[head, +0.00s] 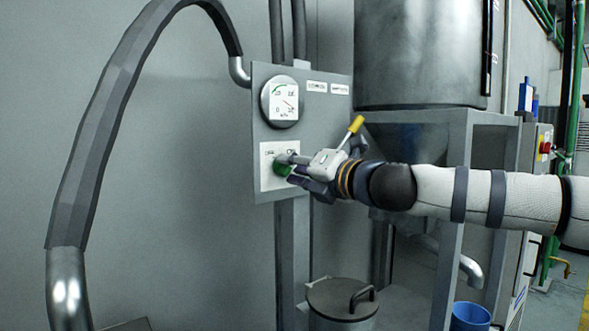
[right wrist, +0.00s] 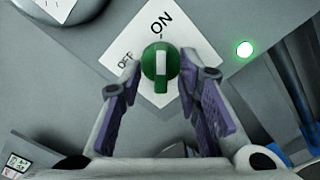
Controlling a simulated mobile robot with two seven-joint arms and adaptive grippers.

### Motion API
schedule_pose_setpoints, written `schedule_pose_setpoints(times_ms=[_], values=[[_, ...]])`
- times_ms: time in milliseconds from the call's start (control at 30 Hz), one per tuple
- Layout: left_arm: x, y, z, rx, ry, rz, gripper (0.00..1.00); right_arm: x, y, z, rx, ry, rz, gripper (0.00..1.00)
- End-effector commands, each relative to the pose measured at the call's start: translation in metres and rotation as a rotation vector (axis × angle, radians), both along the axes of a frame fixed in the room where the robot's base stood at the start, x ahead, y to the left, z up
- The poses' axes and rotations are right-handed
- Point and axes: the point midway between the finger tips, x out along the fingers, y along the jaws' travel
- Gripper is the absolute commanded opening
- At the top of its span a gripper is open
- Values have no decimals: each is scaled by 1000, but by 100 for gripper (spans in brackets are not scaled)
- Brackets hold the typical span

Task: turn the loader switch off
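The loader switch (head: 281,169) is a green knob on a white label plate (head: 266,178) low on the grey panel. In the right wrist view the green knob (right wrist: 160,68) has a white bar that points up toward the word ON. OFF is printed to its left. My right gripper (head: 291,166) is at the switch. In the right wrist view its two purple-padded fingers (right wrist: 162,80) are spread, one on each side of the knob, with gaps visible. In the head view the gripper hides part of the plate. My left gripper is not in view.
A green lamp (right wrist: 244,49) glows beside the plate. A round gauge (head: 283,101) sits above the switch. A yellow-tipped lever (head: 354,126) rises just behind my right gripper. A large metal hopper (head: 415,60) stands to the right, and a lidded can (head: 330,300) below.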

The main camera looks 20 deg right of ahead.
Motion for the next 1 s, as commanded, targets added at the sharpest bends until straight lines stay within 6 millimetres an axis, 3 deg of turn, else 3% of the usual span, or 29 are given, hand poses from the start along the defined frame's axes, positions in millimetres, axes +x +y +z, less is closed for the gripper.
schedule_pose_setpoints(times_ms=[233,367,733,1000], values=[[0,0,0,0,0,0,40,1,0,-1,0,1,0,29],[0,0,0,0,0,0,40,1,0,-1,0,1,0,0],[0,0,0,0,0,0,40,1,0,-1,-21,-7,1,0],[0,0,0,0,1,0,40,1,0,-1,-160,-57,1,0]])
